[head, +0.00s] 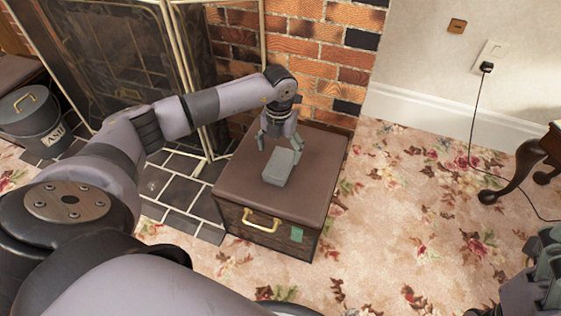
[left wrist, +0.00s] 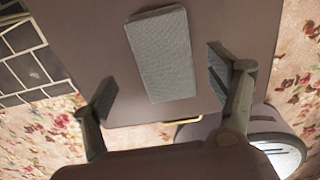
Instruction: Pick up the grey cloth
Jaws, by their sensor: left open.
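The grey cloth (head: 279,168) is a small folded block lying on the brown padded top of a box seat (head: 236,183). In the left wrist view the cloth (left wrist: 161,55) is a woven grey rectangle, slightly tilted. My left gripper (head: 281,147) points down over the cloth from the back. Its fingers are open and empty, one to each side of the cloth in the left wrist view (left wrist: 160,72). I cannot tell its exact height above the cloth. Part of my right gripper (head: 541,277) shows at the lower right edge, cut off by the frame.
The box seat has a brass handle (head: 262,220) on its front. A brick wall (head: 318,60) and fire screen (head: 120,60) stand behind and left. An ash bucket (head: 36,122) is at far left. A table leg (head: 520,170) and black cord are at right. Floral carpet lies open in front.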

